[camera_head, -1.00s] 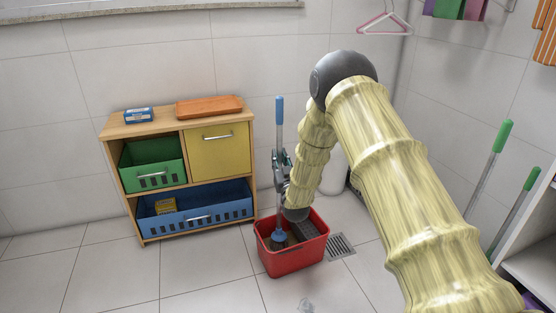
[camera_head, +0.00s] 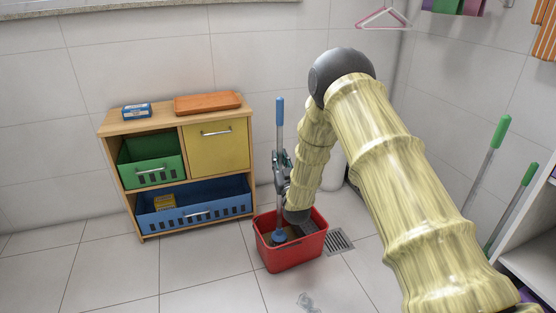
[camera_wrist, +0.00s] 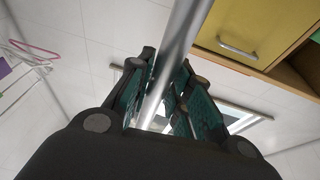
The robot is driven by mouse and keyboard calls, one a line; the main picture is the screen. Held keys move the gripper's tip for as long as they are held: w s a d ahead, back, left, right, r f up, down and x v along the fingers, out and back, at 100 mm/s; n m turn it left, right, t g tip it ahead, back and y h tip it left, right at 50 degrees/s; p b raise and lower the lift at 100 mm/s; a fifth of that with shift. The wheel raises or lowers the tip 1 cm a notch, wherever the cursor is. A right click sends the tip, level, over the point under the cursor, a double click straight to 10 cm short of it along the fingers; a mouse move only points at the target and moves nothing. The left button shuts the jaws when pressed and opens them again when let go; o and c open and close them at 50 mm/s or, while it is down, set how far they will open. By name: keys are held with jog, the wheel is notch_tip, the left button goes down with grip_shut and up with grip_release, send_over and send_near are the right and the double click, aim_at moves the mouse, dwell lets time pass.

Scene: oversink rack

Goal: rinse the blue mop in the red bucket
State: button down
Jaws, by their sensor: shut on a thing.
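The blue mop (camera_head: 279,111) stands upright, its handle top blue and its shaft grey. Its blue lower end (camera_head: 279,237) is inside the red bucket (camera_head: 292,258), near the left side of the opening; the very bottom is hidden by the bucket's front wall. The bucket stands on the tiled floor. My gripper (camera_head: 281,170) is shut around the shaft above the bucket. In the wrist view the grey shaft (camera_wrist: 180,45) runs between the green-padded fingers (camera_wrist: 165,100).
A wooden cabinet (camera_head: 190,118) with green, yellow and blue drawers stands left of the bucket. A floor drain (camera_head: 340,241) lies to its right. Two green-handled poles (camera_head: 502,131) and a white shelf (camera_head: 535,258) stand at the far right.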

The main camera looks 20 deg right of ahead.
jog(key=shift+s+r, duration=0.1)
jog(key=shift+r, duration=0.05)
jog(key=shift+s+r+p, duration=0.55)
jog(key=shift+s+p, duration=0.15)
jog(key=shift+s, duration=0.1)
jog(key=shift+w+f, duration=0.1)
dwell(0.6)
jog(key=shift+w+f+b, duration=0.4)
jog(key=shift+w+f, duration=0.15)
jog(key=shift+w, duration=0.25)
jog(key=shift+w+r, duration=0.1)
jog(key=shift+w, duration=0.05)
dwell(0.3)
jog(key=shift+w+r, duration=0.55)
jog(key=shift+w, duration=0.2)
jog(key=shift+s+f, duration=0.15)
dwell(0.4)
